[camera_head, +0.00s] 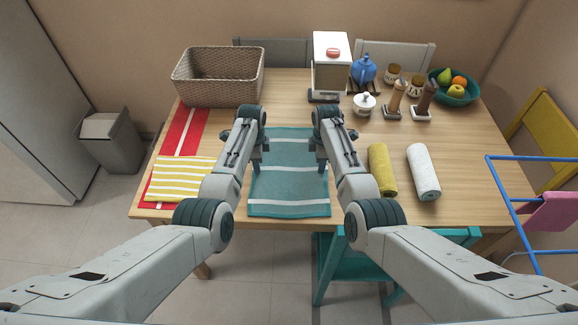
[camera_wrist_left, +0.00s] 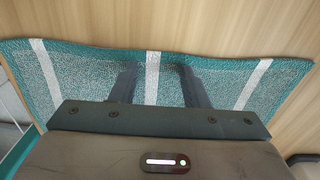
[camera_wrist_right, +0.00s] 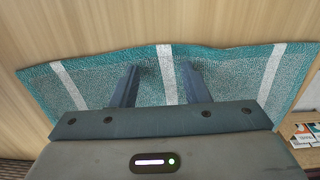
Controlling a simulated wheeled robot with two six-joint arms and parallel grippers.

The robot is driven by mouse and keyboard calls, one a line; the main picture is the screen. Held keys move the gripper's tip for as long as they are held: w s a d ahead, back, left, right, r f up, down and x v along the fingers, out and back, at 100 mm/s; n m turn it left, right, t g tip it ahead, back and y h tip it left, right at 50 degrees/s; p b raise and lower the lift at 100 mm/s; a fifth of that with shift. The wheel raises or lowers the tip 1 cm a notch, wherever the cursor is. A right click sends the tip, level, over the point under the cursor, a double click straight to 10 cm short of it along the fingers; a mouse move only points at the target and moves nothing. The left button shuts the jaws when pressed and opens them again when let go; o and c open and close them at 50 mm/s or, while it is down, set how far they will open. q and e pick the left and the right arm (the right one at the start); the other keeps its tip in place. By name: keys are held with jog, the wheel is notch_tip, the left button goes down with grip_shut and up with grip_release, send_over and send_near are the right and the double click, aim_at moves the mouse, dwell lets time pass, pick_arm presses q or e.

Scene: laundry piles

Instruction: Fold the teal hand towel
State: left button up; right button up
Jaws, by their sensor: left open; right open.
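The teal hand towel (camera_head: 289,187) lies spread out flat on the table, with several white stripes across it. It also shows in the left wrist view (camera_wrist_left: 90,80) and the right wrist view (camera_wrist_right: 225,75), where its edge looks slightly wavy. My left gripper (camera_head: 257,160) is open at the towel's left edge, and my right gripper (camera_head: 320,160) is open at its right edge. Both wrist views show the fingers apart over the cloth. Whether the fingertips touch the towel cannot be told. No cloth is visibly held.
A red cloth (camera_head: 184,132) and a yellow striped cloth (camera_head: 181,180) lie left of the towel. A yellow roll (camera_head: 382,170) and a white roll (camera_head: 423,172) lie right. A wicker basket (camera_head: 218,82), white dispenser (camera_head: 332,65) and fruit bowl (camera_head: 455,91) stand behind.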

pick_arm(q)
jog(key=shift+w+f, duration=0.1)
jog(key=shift+f, duration=0.1)
jog(key=shift+c, duration=0.2)
pick_arm(e)
jog(key=shift+w+f, duration=0.1)
jog(key=shift+f, duration=0.15)
jog(key=shift+c, duration=0.2)
pick_arm(q)
grip_shut()
pick_arm(e)
grip_shut()
pick_arm(q)
jog(key=shift+r, duration=0.1)
pick_arm(e)
jog(key=shift+r, duration=0.1)
